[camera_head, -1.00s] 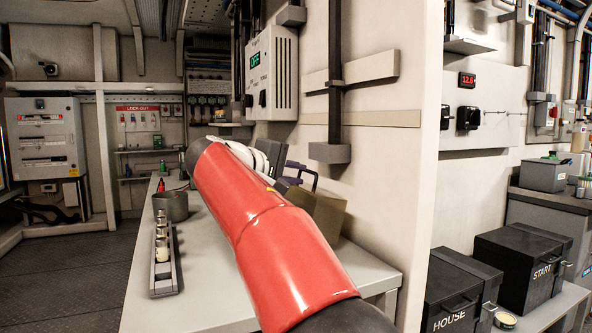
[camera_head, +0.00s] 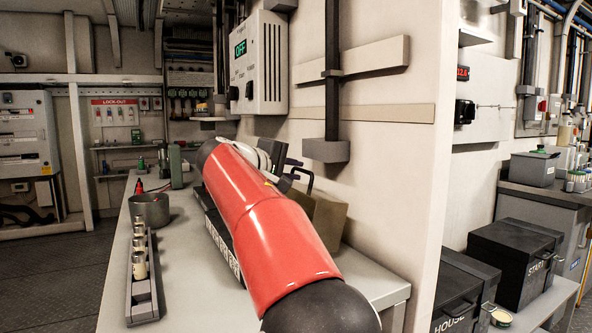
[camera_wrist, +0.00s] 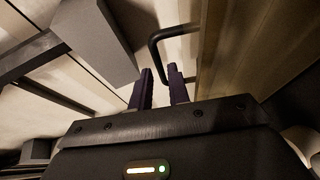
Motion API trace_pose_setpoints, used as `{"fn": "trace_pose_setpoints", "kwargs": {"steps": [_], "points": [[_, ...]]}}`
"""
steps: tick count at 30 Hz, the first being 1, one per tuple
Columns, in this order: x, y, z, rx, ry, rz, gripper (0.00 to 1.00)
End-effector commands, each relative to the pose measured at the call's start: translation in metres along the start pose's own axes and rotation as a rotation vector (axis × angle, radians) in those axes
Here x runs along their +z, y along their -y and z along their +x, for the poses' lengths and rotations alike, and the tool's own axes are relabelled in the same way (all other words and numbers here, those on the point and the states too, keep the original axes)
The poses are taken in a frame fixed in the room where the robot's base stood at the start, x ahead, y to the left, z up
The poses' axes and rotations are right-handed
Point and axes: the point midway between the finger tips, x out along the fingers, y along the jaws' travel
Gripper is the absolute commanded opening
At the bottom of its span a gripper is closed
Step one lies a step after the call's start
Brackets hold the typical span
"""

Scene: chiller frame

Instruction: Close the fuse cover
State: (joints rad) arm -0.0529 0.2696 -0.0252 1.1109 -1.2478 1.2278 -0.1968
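A tan-brown panel with a dark handle, which looks like the fuse cover (camera_head: 331,222), stands raised on the bench, behind my red arm. In the wrist view the panel (camera_wrist: 245,45) rises at the right and its black bent handle (camera_wrist: 155,45) reaches left from it. My gripper (camera_wrist: 162,82) has two purple fingers with a gap between them, just short of the handle. No grip on the handle shows. In the head view my gripper (camera_head: 292,172) is partly hidden by the arm. A dark unit with a row of white marks (camera_head: 222,243) lies partly under my arm.
The grey bench (camera_head: 190,295) also carries a metal pot (camera_head: 150,210) and a rack (camera_head: 143,290) of small cylinders at the left. A wall box (camera_head: 262,65) hangs above. A wall block (camera_head: 326,150) stands close to my gripper. Black boxes (camera_head: 515,265) are at the right.

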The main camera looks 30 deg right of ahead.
Motion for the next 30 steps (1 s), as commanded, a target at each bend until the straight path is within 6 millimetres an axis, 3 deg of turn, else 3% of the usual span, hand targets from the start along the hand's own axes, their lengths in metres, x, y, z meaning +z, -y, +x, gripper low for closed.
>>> {"fn": "trace_pose_setpoints", "kwargs": {"steps": [5,13,18,30], "points": [[0.000,0.000,0.015,-0.001,0.000,0.000,0.18],[0.000,0.000,0.017,-0.001,-0.002,0.000,0.18],[0.000,0.000,0.017,-0.001,-0.001,0.000,0.00],[-0.001,0.001,0.016,0.006,-0.001,-0.005,0.00]]}}
